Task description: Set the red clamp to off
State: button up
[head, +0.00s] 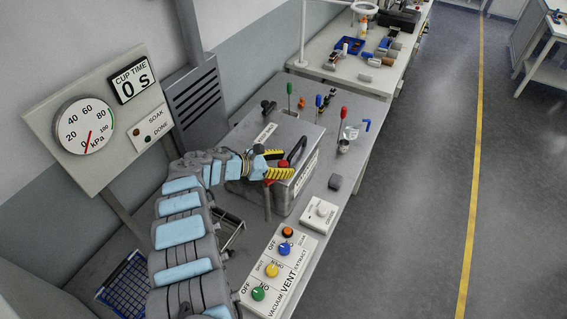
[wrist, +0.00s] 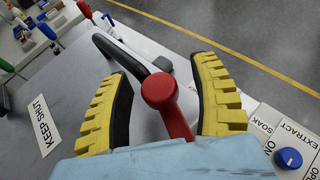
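The red clamp (wrist: 172,110) has a round red knob on a short arm. In the wrist view it stands between the two yellow-padded fingers of my gripper (wrist: 160,75), which is open. A gap shows on each side of the knob. In the head view my gripper (head: 283,164) is over the grey box (head: 305,185), and a bit of the red clamp (head: 283,163) shows between the fingers. The clamp's lower part is hidden by my gripper in the wrist view. A black curved handle (wrist: 118,58) lies just beyond the clamp.
A "KEEP SHUT" label (wrist: 43,124) is on the lid. A panel with green, yellow and blue knobs (head: 284,249) lies in front of the box. A gauge board (head: 100,115) reads near zero. The aisle at right is clear.

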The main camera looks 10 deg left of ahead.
jog(key=shift+a+r, duration=0.1)
jog(key=shift+a, duration=0.05)
jog(key=v, duration=1.2)
dwell(0.3)
